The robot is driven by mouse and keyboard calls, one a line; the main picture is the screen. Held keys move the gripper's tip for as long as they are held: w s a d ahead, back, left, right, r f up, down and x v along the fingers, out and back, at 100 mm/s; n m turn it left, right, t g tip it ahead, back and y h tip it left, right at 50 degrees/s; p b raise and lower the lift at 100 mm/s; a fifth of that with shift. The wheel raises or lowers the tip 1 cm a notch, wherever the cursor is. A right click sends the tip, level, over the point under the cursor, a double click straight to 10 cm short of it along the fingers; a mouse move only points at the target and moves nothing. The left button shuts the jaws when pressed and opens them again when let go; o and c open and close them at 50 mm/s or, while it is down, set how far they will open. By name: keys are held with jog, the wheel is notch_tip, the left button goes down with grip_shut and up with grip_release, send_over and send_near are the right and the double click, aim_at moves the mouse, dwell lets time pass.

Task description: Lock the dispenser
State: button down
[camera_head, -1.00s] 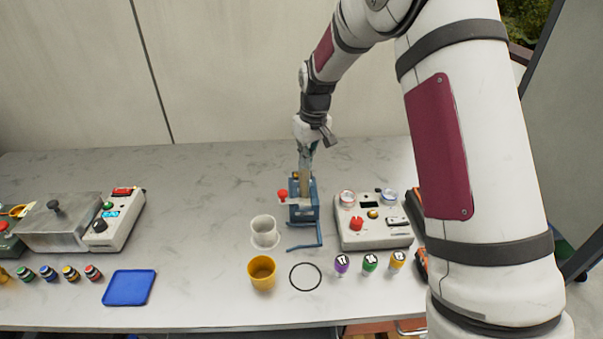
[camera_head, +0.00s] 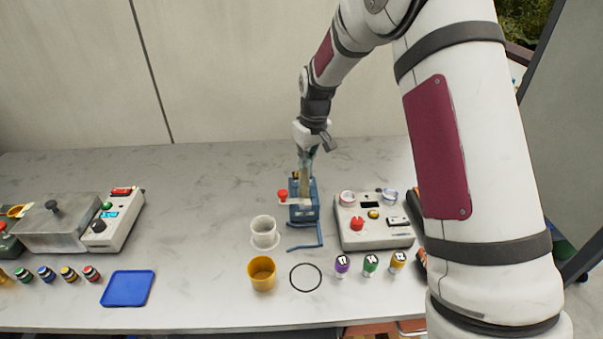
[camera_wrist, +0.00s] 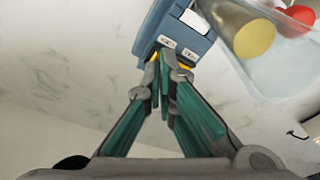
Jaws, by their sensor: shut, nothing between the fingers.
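The dispenser (camera_head: 304,214) is a blue stand with a clear part, a tan cylinder and a red knob (camera_head: 282,195) on its left side. In the wrist view its blue body (camera_wrist: 180,35) carries two small white labels. A yellow part (camera_wrist: 156,54) shows at its edge, partly hidden by my fingertips. My gripper (camera_wrist: 163,76) is shut and empty, its fingertips at the labelled face, close to the yellow part. I cannot tell whether they touch it. In the head view my gripper (camera_head: 306,160) is above and behind the dispenser and hides part of it.
A white cup (camera_head: 264,231) on a saucer and a yellow cup (camera_head: 261,273) stand left and in front. A control box (camera_head: 375,232) stands close on the right, with several small bottles before it. A blue tray (camera_head: 128,289) lies at left. Free counter lies behind and left.

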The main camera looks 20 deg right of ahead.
jog(key=shift+f, duration=0.3)
jog(key=shift+r+p, duration=0.55)
jog(key=shift+r, duration=2.95)
jog(key=shift+r, duration=0.1)
